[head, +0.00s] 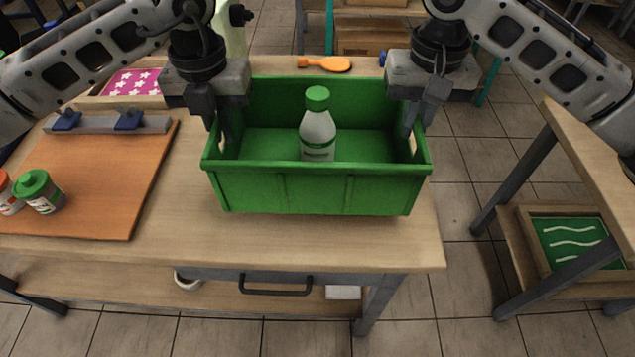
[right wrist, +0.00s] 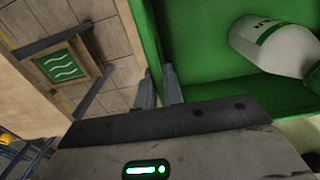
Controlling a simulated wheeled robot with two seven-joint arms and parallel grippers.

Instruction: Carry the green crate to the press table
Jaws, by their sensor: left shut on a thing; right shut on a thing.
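The green crate (head: 315,190) is on or just above the wooden table (head: 330,250), near its right end; I cannot tell if it touches the top. A white bottle with a green cap (head: 318,135) stands inside it. My left gripper (head: 220,135) is shut on the crate's left end wall. My right gripper (head: 412,125) is shut on the right end wall. In the right wrist view, the fingers (right wrist: 160,88) close around the crate's wall (right wrist: 148,40), and the bottle (right wrist: 275,45) shows inside. No table is marked as the press table.
An orange board (head: 110,190) with a clamp bar (head: 105,124) lies left of the crate, with small green-lidded (head: 40,190) and red-lidded jars on it. An orange spoon-like tool (head: 325,64) lies behind the crate. Another table (head: 590,150) stands right, across a floor gap (head: 460,180).

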